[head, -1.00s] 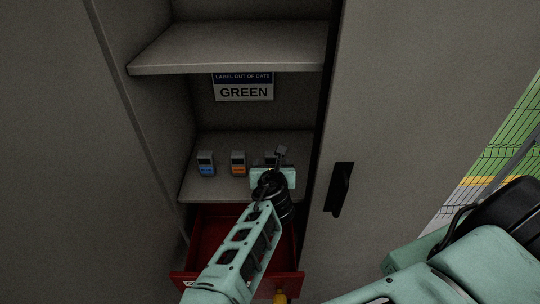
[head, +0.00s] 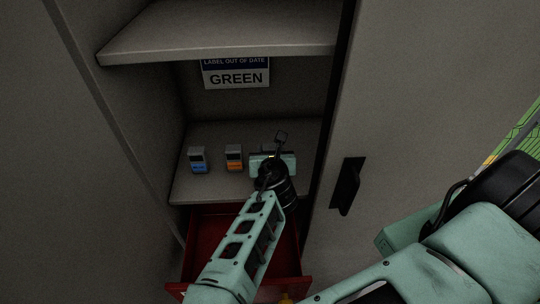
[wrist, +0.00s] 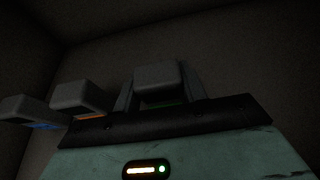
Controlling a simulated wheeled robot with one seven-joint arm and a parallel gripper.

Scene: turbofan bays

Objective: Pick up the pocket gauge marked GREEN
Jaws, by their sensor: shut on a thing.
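The third gauge (wrist: 158,76), a grey block with a faint green face, shows in the wrist view between my fingers. In the head view my gripper (head: 272,158) is at the right of the lower shelf (head: 215,187) and hides most of that gauge. My gripper is shut on it. I cannot tell whether the gauge is clear of the shelf. A gauge with a blue face (head: 198,160) and one with an orange face (head: 234,158) stand to the left. Their lettering is too small to read.
A sign (head: 236,74) reading "LABEL OUT OF DATE" and "GREEN" is on the back wall. An upper shelf (head: 220,45) overhangs. A red drawer (head: 215,230) is open below. The cabinet door with a black handle (head: 347,185) is at the right.

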